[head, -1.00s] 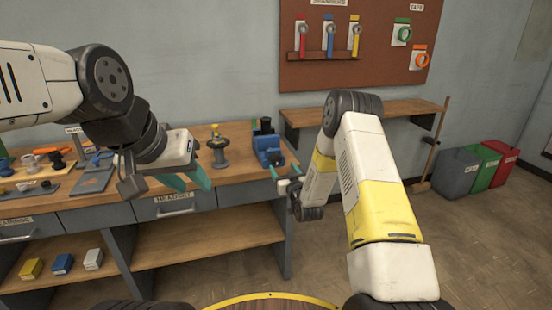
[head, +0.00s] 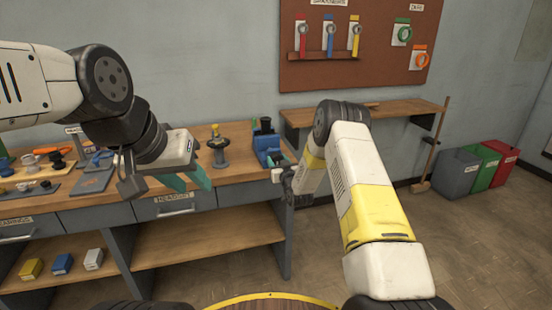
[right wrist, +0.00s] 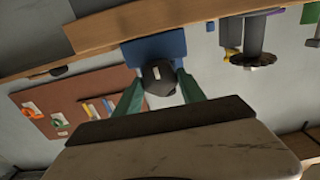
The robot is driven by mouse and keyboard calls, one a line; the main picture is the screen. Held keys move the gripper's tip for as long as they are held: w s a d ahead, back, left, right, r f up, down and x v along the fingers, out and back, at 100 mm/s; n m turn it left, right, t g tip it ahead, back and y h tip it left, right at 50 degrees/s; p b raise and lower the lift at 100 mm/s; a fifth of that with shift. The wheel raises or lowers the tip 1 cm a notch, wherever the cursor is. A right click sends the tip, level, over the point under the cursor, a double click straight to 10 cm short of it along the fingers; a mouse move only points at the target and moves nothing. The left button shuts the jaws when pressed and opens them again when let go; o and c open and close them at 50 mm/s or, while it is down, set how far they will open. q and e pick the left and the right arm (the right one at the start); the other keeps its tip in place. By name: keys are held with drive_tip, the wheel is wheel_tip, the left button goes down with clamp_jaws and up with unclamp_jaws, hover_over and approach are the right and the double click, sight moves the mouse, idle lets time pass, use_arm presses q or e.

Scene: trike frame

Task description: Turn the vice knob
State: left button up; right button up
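The blue vice (head: 268,148) stands near the right end of the workbench. In the right wrist view its blue body (right wrist: 155,48) carries a dark, faceted knob (right wrist: 158,80) facing the camera. My right gripper (right wrist: 158,88) has its two green fingers on either side of the knob, spread apart, and I see no clear contact. In the head view the right gripper (head: 279,173) is at the vice's front, small and partly hidden by its own wrist. My left gripper (head: 190,184) is open and empty, above the bench's front edge left of the vice.
A dark post with a yellow top (head: 217,145) stands on the bench left of the vice. Tools and small parts crowd the bench's left end. A wooden shelf (head: 390,112) and bins (head: 458,172) are to the right, with open floor in front.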

drive_tip(key=c, duration=0.7)
drive_tip(key=shift+n, duration=0.3)
drive_tip(key=n, duration=0.4)
drive_tip(key=shift+a, duration=0.1)
drive_tip(key=n, duration=0.4)
drive_tip(key=shift+a+n, duration=0.1)
drive_tip(key=shift+n, duration=0.3)
drive_tip(key=n, duration=0.6)
drive_tip(key=shift+f, duration=0.2)
drive_tip(key=n, duration=0.6)
drive_tip(key=shift+f, duration=0.1)
drive_tip(key=shift+n, duration=0.3)
